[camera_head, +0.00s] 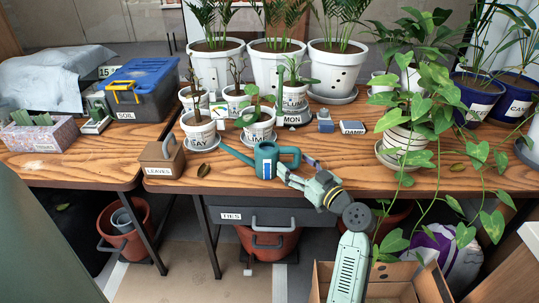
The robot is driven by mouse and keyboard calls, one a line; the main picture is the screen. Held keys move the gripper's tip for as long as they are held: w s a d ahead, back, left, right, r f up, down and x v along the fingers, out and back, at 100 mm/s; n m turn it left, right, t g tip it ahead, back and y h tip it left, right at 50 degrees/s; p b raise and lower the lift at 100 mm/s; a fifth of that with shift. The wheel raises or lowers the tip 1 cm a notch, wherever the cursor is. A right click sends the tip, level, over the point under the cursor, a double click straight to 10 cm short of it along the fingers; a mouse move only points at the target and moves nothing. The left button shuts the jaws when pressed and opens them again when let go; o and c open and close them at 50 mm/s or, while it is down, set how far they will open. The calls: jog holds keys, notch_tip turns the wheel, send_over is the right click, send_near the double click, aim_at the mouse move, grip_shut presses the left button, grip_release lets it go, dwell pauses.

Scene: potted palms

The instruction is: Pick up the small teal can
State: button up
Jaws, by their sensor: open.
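The small teal can (265,158) is a watering can standing upright near the front edge of the wooden table. Its long spout points left and its looped handle is on the right. My gripper (297,168) comes in from the lower right, close to the handle side of the can, with its fingers spread open. I cannot tell whether a finger touches the handle or reaches around it. The can rests on the table and nothing lifts it.
Small labelled pots (258,125) on saucers stand just behind the can. A brown box labelled LEAVES (163,160) is to the left. A trailing plant in a striped pot (403,142) hangs over the front edge at right. Bare tabletop (345,172) lies between can and plant.

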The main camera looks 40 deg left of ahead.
jog(key=shift+w+a, duration=0.1)
grip_shut()
dwell(0.9)
